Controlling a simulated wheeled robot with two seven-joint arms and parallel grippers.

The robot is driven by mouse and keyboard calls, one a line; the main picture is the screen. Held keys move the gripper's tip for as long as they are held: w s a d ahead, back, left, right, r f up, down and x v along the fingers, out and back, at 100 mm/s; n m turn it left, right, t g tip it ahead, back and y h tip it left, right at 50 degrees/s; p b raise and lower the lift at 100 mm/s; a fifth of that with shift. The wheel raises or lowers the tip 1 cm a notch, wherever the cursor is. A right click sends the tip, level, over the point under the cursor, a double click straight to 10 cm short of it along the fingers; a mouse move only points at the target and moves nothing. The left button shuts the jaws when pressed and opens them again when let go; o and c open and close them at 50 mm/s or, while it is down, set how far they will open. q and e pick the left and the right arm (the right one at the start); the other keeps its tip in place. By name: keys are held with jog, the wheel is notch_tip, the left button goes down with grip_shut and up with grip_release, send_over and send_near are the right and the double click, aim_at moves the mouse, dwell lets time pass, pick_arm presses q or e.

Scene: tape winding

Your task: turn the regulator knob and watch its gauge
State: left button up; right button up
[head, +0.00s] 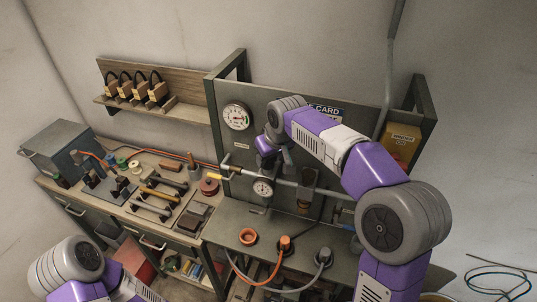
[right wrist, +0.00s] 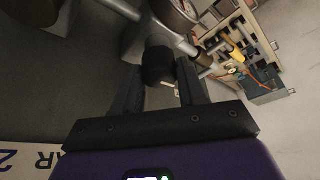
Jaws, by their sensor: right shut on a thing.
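The regulator knob (right wrist: 158,62) is a dark, ribbed-looking cylinder in the right wrist view. My right gripper (right wrist: 157,82) is shut on it, with one dark finger on each side. In the head view my right gripper (head: 284,166) reaches down in front of the panel and hides the knob. The small regulator gauge (head: 263,187) is round with a white face, just below and left of the gripper; its needle is too small to read. Its edge also shows in the right wrist view (right wrist: 178,10). My left gripper is out of view; only part of its arm shows at the bottom left.
A larger round gauge (head: 237,117) is on the grey panel (head: 262,103). A pipe with a yellow handle (head: 215,176) runs across it. Orange and grey hoses (head: 270,277) hang at the bench front. The left workbench (head: 130,208) is crowded with tools and spools.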

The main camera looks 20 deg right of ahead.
jog(key=n+y+p, duration=0.1)
jog(key=n, duration=0.1)
jog(key=n+p, duration=0.1)
jog(key=n, duration=0.1)
jog(key=shift+w+d+r+g+y, duration=0.1)
jog(key=shift+d+r+g+y, duration=0.1)
jog(key=shift+g+y, duration=0.15)
jog(key=shift+f+n+g+y+p, duration=0.1)
jog(key=shift+n+g+y+p, duration=0.4)
jog(key=shift+n+p, duration=1.15)
jog(key=shift+n+b, duration=0.45)
jog(key=shift+n, duration=0.1)
jog(key=o, duration=1)
jog(key=shift+f, duration=0.1)
jog(key=shift+o, duration=0.2)
jog(key=v, duration=0.7)
jog(key=shift+r, duration=0.3)
jog(key=shift+d, duration=0.1)
